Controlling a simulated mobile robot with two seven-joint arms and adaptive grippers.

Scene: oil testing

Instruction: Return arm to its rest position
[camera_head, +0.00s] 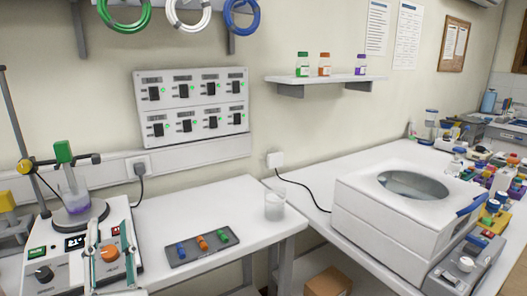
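My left gripper (109,228) rises from the bottom edge at the left, in front of the hotplate stirrer (40,262). Its two thin fingers stand apart and point upward, with nothing held between them. The stirrer's orange knob (109,253) shows in the gap between the fingers; I cannot tell whether they touch it. My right gripper is out of view.
A dark tray (180,259) with blue, orange and green pieces lies on the table beside a clear beaker (275,205). A large white machine (360,215) stands on the right bench. A switch panel (192,103) and a shelf (325,78) with bottles are on the wall.

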